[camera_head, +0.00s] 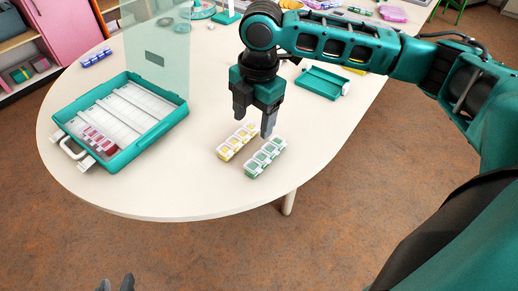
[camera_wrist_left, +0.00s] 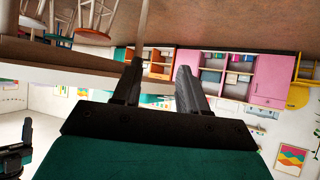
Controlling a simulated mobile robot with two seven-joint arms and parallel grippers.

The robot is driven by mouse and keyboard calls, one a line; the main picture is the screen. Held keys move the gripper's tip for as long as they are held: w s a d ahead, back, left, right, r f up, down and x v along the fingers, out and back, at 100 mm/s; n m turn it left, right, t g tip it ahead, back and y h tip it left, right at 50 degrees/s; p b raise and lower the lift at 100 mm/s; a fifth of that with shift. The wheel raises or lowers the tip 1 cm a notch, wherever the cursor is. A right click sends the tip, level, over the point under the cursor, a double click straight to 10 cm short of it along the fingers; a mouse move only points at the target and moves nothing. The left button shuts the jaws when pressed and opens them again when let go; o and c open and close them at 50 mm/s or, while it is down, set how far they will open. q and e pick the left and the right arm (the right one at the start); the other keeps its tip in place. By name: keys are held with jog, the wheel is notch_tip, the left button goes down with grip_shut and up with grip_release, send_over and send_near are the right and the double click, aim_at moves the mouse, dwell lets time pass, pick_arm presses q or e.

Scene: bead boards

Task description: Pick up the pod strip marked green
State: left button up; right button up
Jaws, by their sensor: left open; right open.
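The pod strip marked green (camera_head: 265,158) lies on the near part of the white table, a row of white-edged pods with green inside. A similar strip with yellow (camera_head: 237,142) lies just left of it, roughly parallel. My right gripper (camera_head: 253,123) points down, open and empty, just behind the two strips in the picture. One of its fingertips appears close to the far end of the green strip; I cannot tell its height. My left gripper (camera_head: 116,285) is low at the picture's bottom edge, off the table. The left wrist view shows its fingers (camera_wrist_left: 159,68) apart and empty.
A teal case (camera_head: 124,155) with an upright clear lid (camera_head: 156,55) stands at left, holding a red strip (camera_head: 98,140). A blue strip (camera_head: 96,57) lies behind it. A teal tray (camera_head: 322,82) lies at back right. The table front between case and strips is clear.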

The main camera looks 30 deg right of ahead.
jog(key=d+r, duration=0.2)
jog(key=b, duration=0.2)
send_over(267, 151)
jog(key=shift+g+h, duration=0.3)
jog(key=shift+h, duration=0.1)
jog(key=f, duration=0.7)
jog(key=shift+w+a, duration=0.25)
jog(key=shift+a, duration=0.1)
jog(key=shift+f, duration=0.5)
jog(key=f, duration=0.1)
jog(key=f+b, duration=0.1)
jog(key=f, duration=0.2)
jog(key=shift+s+d+f+b, duration=0.2)
jog(key=shift+s+d+b, duration=0.05)
jog(key=shift+d+b, duration=0.1)
jog(key=shift+f, duration=0.35)
pick_arm(q)
jog(key=shift+w+d+f, duration=0.3)
jog(key=shift+d+f, duration=0.05)
jog(key=shift+f, duration=0.15)
jog(key=shift+w+d+f, duration=0.25)
jog(key=shift+d+f, duration=0.1)
jog(key=shift+f, duration=0.1)
pick_arm(e)
jog(key=c, duration=1)
jog(key=shift+r, duration=0.2)
